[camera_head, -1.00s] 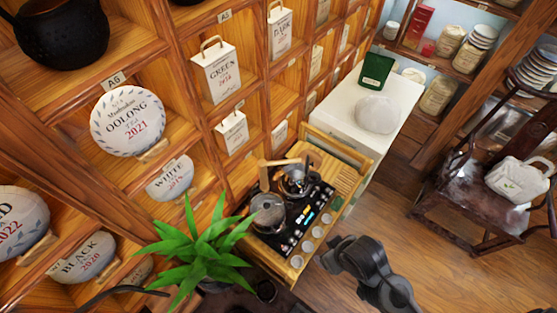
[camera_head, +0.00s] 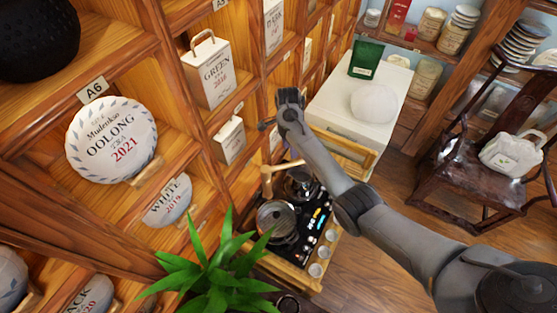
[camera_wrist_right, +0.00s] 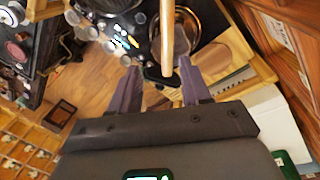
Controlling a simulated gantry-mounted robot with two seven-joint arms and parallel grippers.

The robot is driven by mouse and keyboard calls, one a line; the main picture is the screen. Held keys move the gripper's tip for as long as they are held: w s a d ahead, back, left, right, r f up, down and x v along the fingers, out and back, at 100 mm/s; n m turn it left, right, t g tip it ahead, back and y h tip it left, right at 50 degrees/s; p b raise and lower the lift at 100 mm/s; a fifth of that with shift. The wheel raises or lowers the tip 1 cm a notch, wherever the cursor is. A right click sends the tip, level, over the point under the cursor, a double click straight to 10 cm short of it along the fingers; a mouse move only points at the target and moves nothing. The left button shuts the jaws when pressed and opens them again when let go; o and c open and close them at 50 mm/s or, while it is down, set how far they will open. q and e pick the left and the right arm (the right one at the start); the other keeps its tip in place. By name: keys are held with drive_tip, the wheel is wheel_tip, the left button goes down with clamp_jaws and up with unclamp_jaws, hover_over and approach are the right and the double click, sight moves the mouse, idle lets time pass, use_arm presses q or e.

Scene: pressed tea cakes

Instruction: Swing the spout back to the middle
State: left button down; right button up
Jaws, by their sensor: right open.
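The spout (camera_head: 281,166) is a wooden-coloured arm on a short upright post, beside the glass kettle (camera_head: 276,222) on the black tea-set panel. In the right wrist view the spout (camera_wrist_right: 167,35) runs down the picture to a dark end that appears between my fingertips; I cannot tell how far below them it is. My right gripper (camera_head: 267,124) is above and behind the spout in the head view, near the shelves. In the wrist view my right gripper (camera_wrist_right: 161,68) has its two fingers apart, holding nothing. My left gripper is not in view.
A leafy plant (camera_head: 210,275) is in front of the tray. A white cabinet (camera_head: 330,105) stands to the right. Small cups (camera_head: 316,270) line the panel's front edge.

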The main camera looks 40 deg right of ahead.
sight(288, 164)
drive_tip(key=shift+m+y, duration=0.3)
drive_tip(key=shift+m, duration=0.6)
drive_tip(key=f, duration=0.9)
drive_tip(key=shift+w+a, duration=0.1)
drive_tip(key=shift+a, duration=0.3)
clamp_jaws()
